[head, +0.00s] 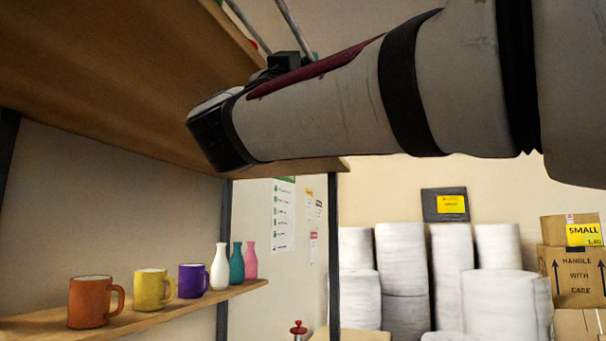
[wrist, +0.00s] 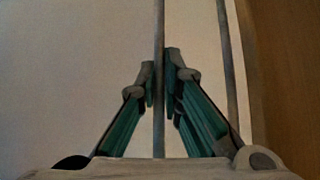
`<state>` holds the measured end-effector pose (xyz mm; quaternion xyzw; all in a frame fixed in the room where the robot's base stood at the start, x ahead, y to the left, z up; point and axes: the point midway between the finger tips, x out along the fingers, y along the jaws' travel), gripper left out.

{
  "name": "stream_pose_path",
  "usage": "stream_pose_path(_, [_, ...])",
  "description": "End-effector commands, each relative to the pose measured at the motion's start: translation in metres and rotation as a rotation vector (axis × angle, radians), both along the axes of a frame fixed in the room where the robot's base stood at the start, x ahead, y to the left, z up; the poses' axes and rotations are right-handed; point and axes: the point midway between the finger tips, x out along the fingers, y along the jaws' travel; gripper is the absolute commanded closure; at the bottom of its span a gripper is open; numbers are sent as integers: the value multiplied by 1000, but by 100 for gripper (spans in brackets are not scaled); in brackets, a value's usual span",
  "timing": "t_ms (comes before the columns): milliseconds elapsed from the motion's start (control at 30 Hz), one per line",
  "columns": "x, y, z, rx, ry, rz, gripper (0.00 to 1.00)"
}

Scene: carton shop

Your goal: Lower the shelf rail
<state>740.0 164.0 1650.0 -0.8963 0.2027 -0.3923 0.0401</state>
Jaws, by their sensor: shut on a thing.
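The shelf rail shows in the wrist view as a thin grey bar (wrist: 159,28) running up the picture between my fingers. A second thin grey bar (wrist: 226,50) runs beside it on the right, nearer the wooden board. My gripper (wrist: 160,78) has green fingers with grey tips, closed on the first bar from both sides. In the head view two thin grey bars (head: 293,28) show at the top, above my arm. My arm hides most of the gripper and its hold there.
A wooden shelf board (head: 130,70) hangs overhead at left, close to my arm. A lower shelf (head: 150,314) holds mugs (head: 88,302) and bottles (head: 220,268). A dark post (head: 334,250) stands right of it. White rolls (head: 402,270) and cartons (head: 575,265) stand behind.

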Motion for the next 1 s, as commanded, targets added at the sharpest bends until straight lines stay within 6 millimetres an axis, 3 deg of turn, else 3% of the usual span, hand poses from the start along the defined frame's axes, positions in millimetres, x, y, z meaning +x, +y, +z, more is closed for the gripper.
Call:
stream_pose_path(333, [-1, 0, 1, 0, -3, -2, 100])
stream_pose_path(367, [-1, 0, 1, 0, -3, -2, 86])
stream_pose_path(433, [-1, 0, 1, 0, -3, -1, 72])
stream_pose_path(767, [-1, 1, 0, -1, -2, 0, 72])
stream_pose_path(1000, [-20, 14, -21, -3, -1, 1, 72])
